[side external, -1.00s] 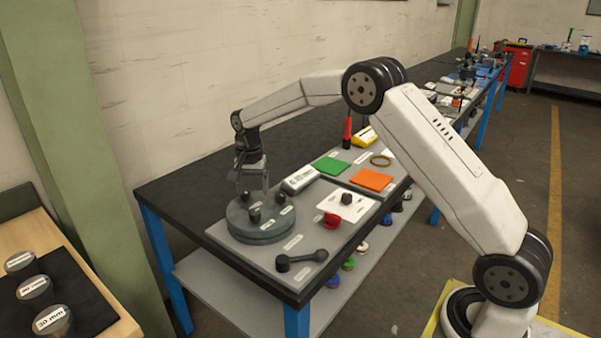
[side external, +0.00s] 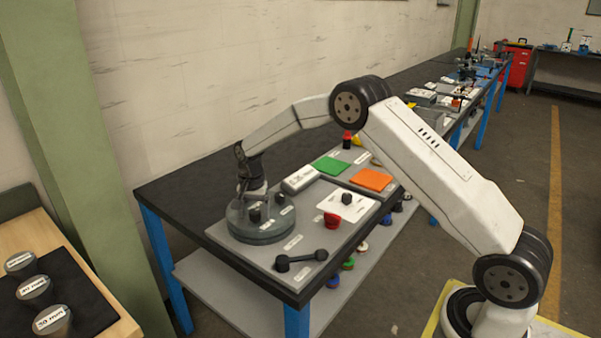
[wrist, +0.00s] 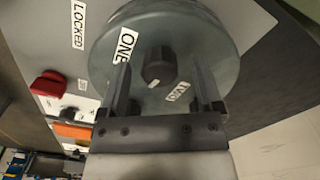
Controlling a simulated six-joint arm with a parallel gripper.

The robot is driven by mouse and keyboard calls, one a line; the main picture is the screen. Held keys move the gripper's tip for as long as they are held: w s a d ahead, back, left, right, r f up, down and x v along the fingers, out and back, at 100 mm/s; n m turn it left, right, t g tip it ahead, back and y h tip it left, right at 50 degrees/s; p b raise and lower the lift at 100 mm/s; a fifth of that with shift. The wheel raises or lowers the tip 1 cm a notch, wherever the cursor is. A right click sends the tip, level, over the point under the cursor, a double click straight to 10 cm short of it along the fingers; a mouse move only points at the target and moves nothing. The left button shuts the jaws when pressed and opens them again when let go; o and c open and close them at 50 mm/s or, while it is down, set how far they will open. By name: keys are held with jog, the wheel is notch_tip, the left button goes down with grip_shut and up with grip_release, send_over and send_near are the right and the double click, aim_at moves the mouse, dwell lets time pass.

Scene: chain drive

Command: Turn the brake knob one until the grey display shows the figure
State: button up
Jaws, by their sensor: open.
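A dark knob (wrist: 158,65) stands on a round grey-green drum (side external: 264,237). In the wrist view, it shows between the fingertips of my gripper (wrist: 161,72). A label reading ONE (wrist: 126,45) is beside the left finger; a label that seems to read TWO (wrist: 178,91) is near the right one. My gripper (side external: 252,205) is open, pointing down low over the drum's back left. I cannot tell whether the fingers touch the knob. Two other dark knobs, a front one (side external: 254,215) and a right one (side external: 280,198), show on the drum. A grey box (side external: 300,180) behind it may be the display; no figure is readable.
A red knob (side external: 332,219) and a dark knob (side external: 347,198) on a white plate are to the right. A dark lever (side external: 300,259) lies in front. Green (side external: 331,165) and orange (side external: 371,179) pads lie farther back. A label reading LOCKED (wrist: 79,30) is near the drum.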

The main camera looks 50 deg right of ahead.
jog(key=shift+f, duration=0.25)
grip_shut()
jog(key=shift+n, duration=2)
grip_release()
